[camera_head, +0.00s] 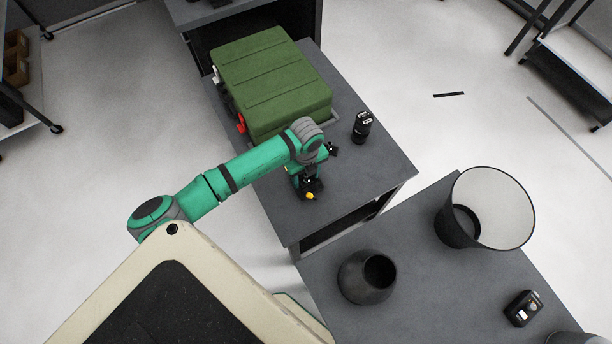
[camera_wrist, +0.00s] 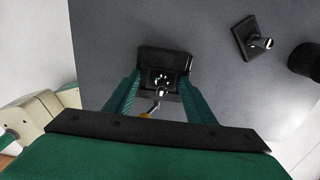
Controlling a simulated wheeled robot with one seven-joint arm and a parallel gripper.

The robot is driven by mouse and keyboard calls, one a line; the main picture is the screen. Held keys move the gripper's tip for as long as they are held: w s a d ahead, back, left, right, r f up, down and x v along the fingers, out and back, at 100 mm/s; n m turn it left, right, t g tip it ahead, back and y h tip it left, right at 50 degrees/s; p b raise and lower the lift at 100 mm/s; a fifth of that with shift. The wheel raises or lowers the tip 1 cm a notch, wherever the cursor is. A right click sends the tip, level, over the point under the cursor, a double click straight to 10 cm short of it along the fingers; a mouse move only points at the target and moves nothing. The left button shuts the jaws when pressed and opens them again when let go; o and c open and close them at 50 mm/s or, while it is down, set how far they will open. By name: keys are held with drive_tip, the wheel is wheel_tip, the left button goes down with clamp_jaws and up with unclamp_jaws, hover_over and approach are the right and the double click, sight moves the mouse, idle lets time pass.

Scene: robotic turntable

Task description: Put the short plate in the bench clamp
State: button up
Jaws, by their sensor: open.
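My gripper (camera_wrist: 158,90) is open, its two green fingers on either side of a black block-like fixture (camera_wrist: 165,60) with a silver screw and a yellow-tipped handle. This looks like the bench clamp. In the head view my gripper (camera_head: 307,180) points down over the near part of the grey bench, and the fixture's yellow tip (camera_head: 309,196) shows just below it. I cannot tell whether the fingers touch the fixture. A small square black plate with a silver pin (camera_wrist: 241,40) lies to the right in the wrist view; I cannot tell whether it is the short plate.
A large green case (camera_head: 270,80) fills the far part of the bench. A black cylinder (camera_head: 362,125) stands right of my gripper. A second table holds a dark vase (camera_head: 365,280), a bin (camera_head: 490,210) and a small black device (camera_head: 522,308). The bench's near right corner is clear.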

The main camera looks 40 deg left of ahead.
drive_tip(key=shift+w+d+r, duration=0.15)
drive_tip(key=shift+w+d, duration=0.05)
drive_tip(key=shift+d, duration=0.05)
drive_tip(key=r, duration=1)
drive_tip(key=shift+s+a+r, duration=0.15)
drive_tip(key=shift+a+r, duration=0.05)
drive_tip(key=shift+r, duration=0.1)
drive_tip(key=shift+f, duration=0.1)
